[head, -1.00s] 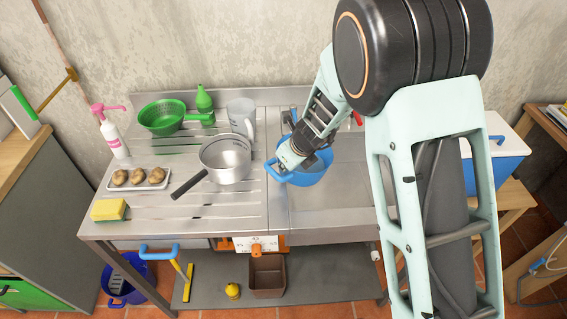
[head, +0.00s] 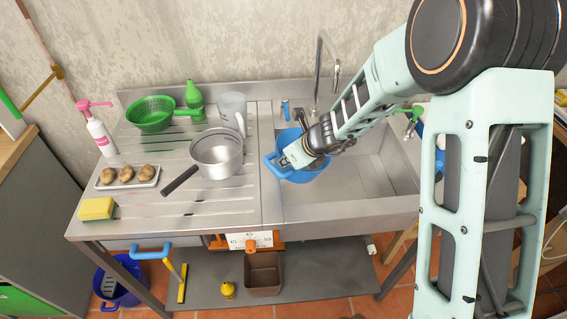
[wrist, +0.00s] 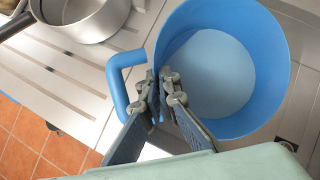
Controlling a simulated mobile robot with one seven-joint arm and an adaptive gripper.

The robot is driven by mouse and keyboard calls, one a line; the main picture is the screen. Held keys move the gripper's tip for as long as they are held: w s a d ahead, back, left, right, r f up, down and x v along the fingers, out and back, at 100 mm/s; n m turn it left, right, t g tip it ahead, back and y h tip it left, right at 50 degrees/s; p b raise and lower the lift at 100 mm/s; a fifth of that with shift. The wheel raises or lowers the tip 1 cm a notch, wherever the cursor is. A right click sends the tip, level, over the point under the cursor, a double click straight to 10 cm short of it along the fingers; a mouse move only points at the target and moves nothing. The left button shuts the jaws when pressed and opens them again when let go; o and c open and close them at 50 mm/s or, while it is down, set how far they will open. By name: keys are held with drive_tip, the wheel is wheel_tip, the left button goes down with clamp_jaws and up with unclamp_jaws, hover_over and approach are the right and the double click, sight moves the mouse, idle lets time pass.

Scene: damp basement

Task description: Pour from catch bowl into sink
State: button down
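The blue catch bowl (head: 287,138) is at the left end of the metal sink (head: 375,180) in the head view, beside the drainboard edge. My gripper (head: 290,157) reaches it from the right and partly covers it. In the wrist view, the blue bowl (wrist: 272,50) appears large, with a pale, flat round area inside; I cannot tell whether this is liquid or its floor. My gripper (wrist: 165,92) is shut on the bowl's left side, by its blue handle (wrist: 117,85). The exact contact is partly hidden by the fingers.
A metal saucepan (head: 217,150) stands on the drainboard left of the bowl, near a grey jug (head: 232,108) and a green colander (head: 151,112). The tap (head: 317,75) rises behind the sink. The sink basin's middle and right look empty.

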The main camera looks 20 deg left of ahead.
drive_tip(key=shift+d+f+y+b, duration=0.25)
drive_tip(key=shift+d+y+b, duration=0.2)
drive_tip(key=shift+b, duration=0.95)
drive_tip(key=shift+w+d+r+m+y+b, duration=0.1)
drive_tip(key=shift+d+m+y+b, duration=0.2)
drive_tip(key=shift+d+y+b, duration=1.1)
drive_tip(key=shift+d+r+m+t+y+b, duration=0.3)
drive_tip(key=shift+d+r+y+b, duration=0.15)
drive_tip(key=shift+d+r+b, duration=0.9)
drive_tip(key=shift+d+r+y+b, duration=0.25)
drive_tip(key=shift+d+y+b, duration=0.25)
drive_tip(key=shift+b, duration=0.05)
drive_tip(key=shift+r, duration=0.15)
drive_tip(key=shift+d, duration=0.1)
drive_tip(key=shift+d+r+m+y+b, duration=0.3)
drive_tip(key=shift+d+r+y+b, duration=0.35)
drive_tip(key=shift+y, duration=0.25)
drive_tip(key=shift+d+f+b, duration=0.1)
drive_tip(key=shift+d+b, duration=0.05)
drive_tip(key=shift+b, duration=0.15)
